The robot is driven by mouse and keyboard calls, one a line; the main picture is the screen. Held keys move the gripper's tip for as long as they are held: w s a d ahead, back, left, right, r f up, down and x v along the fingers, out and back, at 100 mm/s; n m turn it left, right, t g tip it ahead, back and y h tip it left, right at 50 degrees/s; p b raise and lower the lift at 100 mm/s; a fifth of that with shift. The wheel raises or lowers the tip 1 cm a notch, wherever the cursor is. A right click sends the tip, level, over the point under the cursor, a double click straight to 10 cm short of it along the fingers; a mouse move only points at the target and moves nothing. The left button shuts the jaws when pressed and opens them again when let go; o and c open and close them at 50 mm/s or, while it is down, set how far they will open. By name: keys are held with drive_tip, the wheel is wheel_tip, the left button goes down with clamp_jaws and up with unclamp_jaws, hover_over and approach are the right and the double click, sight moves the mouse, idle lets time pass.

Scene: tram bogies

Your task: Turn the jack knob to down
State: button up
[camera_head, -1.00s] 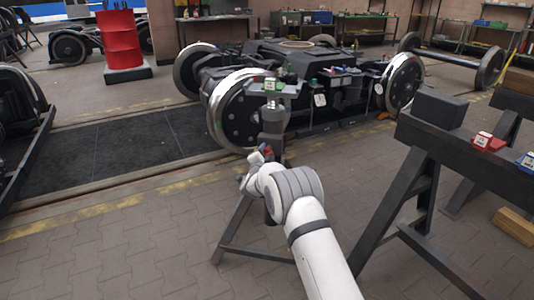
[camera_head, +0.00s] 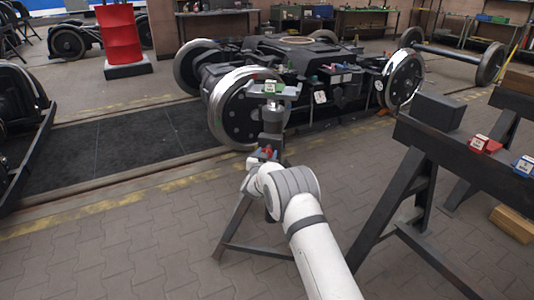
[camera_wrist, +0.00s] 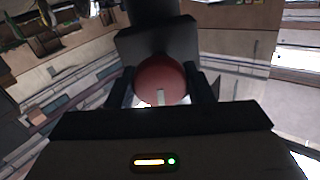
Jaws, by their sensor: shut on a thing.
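The jack (camera_head: 272,118) stands upright on dark legs in front of the near wheel of the bogie. Its red knob (camera_head: 267,151) shows small at the end of my arm, and it fills the middle of the wrist view (camera_wrist: 160,80), with a pale mark on its lower face. My gripper (camera_wrist: 161,88) is shut on the knob, one dark finger on each side of it. The dark jack body (camera_wrist: 157,42) is just behind the knob. In the head view my wrist hides most of the gripper, and I cannot read which position the knob points to.
The bogie (camera_head: 300,75) stands on the track behind the jack. A dark trestle (camera_head: 415,185) with a red block (camera_head: 484,144) and a blue block (camera_head: 524,165) is to the right. A red drum (camera_head: 118,35) stands at the back left. The paved floor at left is clear.

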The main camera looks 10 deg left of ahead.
drive_tip(key=shift+n, duration=0.6)
drive_tip(key=o, duration=1)
drive_tip(key=s, duration=0.2)
drive_tip(key=s+p, duration=0.1)
drive_tip(key=s, duration=0.2)
drive_tip(key=s+a+p, duration=0.1)
drive_tip(key=s, duration=0.1)
drive_tip(key=shift+s, duration=0.4)
